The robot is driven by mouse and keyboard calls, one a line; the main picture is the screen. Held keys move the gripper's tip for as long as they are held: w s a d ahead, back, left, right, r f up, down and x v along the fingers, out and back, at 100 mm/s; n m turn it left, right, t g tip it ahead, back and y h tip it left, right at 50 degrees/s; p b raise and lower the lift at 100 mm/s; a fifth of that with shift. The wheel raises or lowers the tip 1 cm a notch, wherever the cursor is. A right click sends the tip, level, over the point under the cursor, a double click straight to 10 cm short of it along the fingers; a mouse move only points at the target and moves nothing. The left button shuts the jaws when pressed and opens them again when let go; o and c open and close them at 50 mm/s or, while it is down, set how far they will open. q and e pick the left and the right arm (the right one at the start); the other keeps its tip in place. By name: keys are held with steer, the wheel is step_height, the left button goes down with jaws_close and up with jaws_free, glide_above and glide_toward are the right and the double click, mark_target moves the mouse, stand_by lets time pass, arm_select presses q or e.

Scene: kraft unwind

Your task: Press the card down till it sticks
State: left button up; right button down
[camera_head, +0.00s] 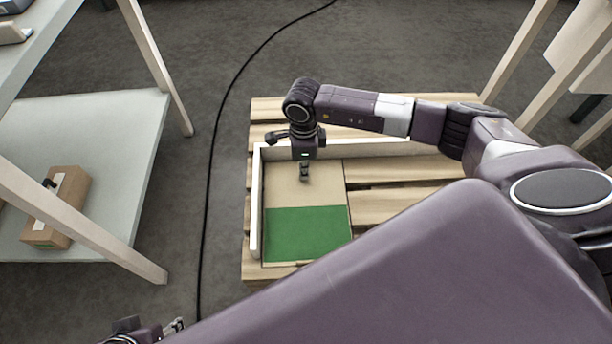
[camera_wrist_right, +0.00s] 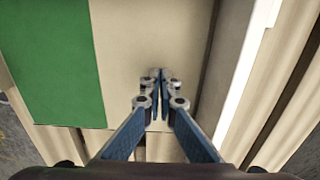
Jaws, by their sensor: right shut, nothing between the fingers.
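A flat tan board (camera_head: 321,176) lies on the wooden pallet; it also shows in the right wrist view (camera_wrist_right: 125,25). A flat green sheet (camera_head: 308,233) covers its near part, and it also shows in the right wrist view (camera_wrist_right: 60,65). I cannot tell which of these is the card, or whether the green is a separate piece. My right gripper (camera_head: 304,178) is shut and empty, pointing down at the bare tan part, beyond the green; its fingertips (camera_wrist_right: 160,76) look close to the surface, contact unclear. My left gripper (camera_head: 175,327) is partly in view at the bottom edge.
A pale raised rim (camera_head: 256,205) runs along the left and far sides of the board. The pallet (camera_head: 390,172) has open slats to the right. A shelf (camera_head: 100,125) with a cardboard box (camera_head: 58,207) stands left. A black cable (camera_head: 212,150) crosses the floor.

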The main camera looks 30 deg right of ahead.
steer(key=shift+f+b, duration=0.45)
steer(key=shift+f, duration=0.15)
stand_by(1.1)
steer(key=shift+r, duration=0.1)
